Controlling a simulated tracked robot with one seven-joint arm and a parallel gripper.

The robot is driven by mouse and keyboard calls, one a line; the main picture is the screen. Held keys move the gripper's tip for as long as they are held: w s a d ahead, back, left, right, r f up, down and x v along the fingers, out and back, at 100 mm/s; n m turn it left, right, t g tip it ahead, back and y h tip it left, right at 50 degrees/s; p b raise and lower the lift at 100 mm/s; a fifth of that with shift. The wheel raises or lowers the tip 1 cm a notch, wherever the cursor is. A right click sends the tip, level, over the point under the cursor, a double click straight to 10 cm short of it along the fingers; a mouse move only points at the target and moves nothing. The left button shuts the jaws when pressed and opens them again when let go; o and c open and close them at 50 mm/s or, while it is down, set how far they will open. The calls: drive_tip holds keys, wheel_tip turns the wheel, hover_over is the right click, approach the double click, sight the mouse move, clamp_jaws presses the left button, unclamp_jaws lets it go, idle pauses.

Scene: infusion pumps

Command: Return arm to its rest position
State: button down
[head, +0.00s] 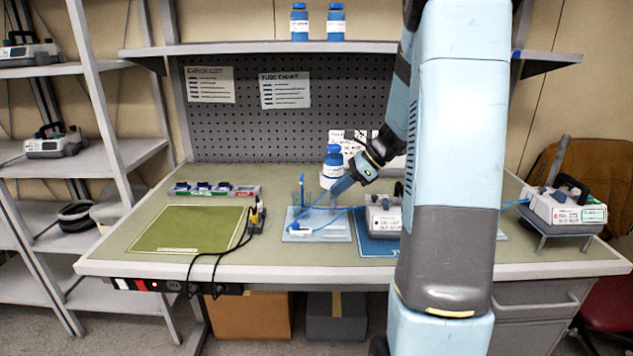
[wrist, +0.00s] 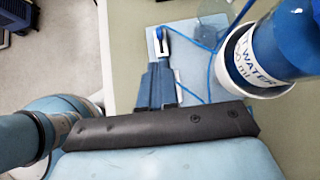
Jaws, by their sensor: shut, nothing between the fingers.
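My gripper (head: 336,193) reaches in over the workbench from the right, its blue fingers slanting down and left. In the wrist view the fingers (wrist: 159,70) are together, with nothing between them. They are above a light blue tray (head: 334,236), which holds a white connector (head: 299,230) and blue tubing. The white connector also shows just beyond the fingertips in the wrist view (wrist: 160,42). A blue water bottle (head: 333,155) stands right behind the gripper, in a white holder (wrist: 247,75). My arm hides part of the bench's right side.
An infusion pump (head: 383,215) on a blue mat is partly hidden by my arm. Another pump (head: 564,208) stands at the right. A green mat (head: 187,228) lies clear at left, with a black cable (head: 245,235) beside it. An overhead shelf (head: 270,47) holds two bottles.

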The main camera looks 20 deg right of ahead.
drive_tip(key=s+a+r+n+h, duration=0.2)
drive_tip(key=s+a+r+n, duration=0.1)
drive_tip(key=s+n, duration=0.4)
drive_tip(key=s+a+r+n+t+h, duration=0.1)
drive_tip(key=s+a+r+n+h, duration=0.2)
drive_tip(key=s+r+n, duration=0.3)
drive_tip(key=s+a+r+n+t+h, duration=0.1)
drive_tip(key=s+a+r+n+h, duration=0.2)
drive_tip(key=s+n, duration=0.6)
drive_tip(key=s+a+r, duration=0.1)
drive_tip(key=s+a, duration=0.1)
drive_tip(key=s, duration=0.2)
drive_tip(key=shift+a+r, duration=0.15)
